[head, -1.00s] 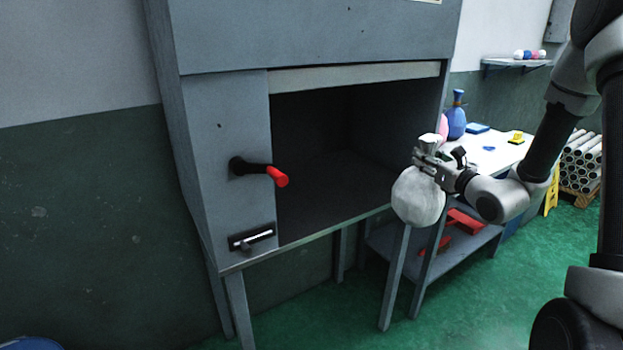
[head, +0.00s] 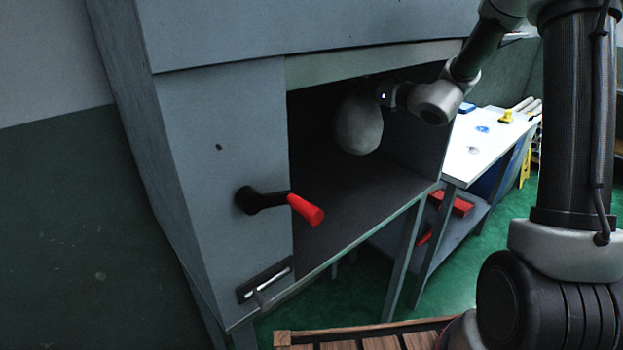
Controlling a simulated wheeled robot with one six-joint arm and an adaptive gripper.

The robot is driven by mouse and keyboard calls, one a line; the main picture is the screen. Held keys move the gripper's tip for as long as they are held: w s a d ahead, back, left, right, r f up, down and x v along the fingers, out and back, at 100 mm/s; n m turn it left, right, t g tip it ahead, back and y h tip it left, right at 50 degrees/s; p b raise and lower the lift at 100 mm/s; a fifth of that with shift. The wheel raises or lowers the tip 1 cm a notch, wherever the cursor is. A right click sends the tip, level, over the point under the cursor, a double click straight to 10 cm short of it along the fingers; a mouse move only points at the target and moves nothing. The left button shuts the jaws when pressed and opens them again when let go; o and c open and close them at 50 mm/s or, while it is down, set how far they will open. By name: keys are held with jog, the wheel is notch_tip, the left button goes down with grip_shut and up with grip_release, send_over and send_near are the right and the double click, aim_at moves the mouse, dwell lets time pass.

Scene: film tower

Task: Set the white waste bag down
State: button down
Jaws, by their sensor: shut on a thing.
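The white waste bag (head: 358,126) hangs inside the open front of the grey cabinet, above the cabinet's dark floor (head: 370,199) and clear of it. It is round and greyish white. My gripper (head: 376,92) is shut on the bag's neck, at the upper right of the bag. The fingers are dark against the shadowed inside, and the neck itself is hard to make out. My forearm reaches in from the right, just under the opening's top edge.
A red-tipped black handle (head: 283,205) juts out from the cabinet's left front panel. A white table (head: 480,145) with small items stands to the right, with red items (head: 452,204) on its lower shelf. A wooden slatted thing (head: 370,336) lies at the bottom. The cabinet floor looks bare.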

aim_at(357, 118)
jog(key=shift+w+a+f, duration=0.15)
jog(key=shift+f, duration=0.1)
notch_tip(357, 118, down, 9)
jog(key=shift+f, duration=0.25)
jog(key=c, duration=1.1)
grip_release()
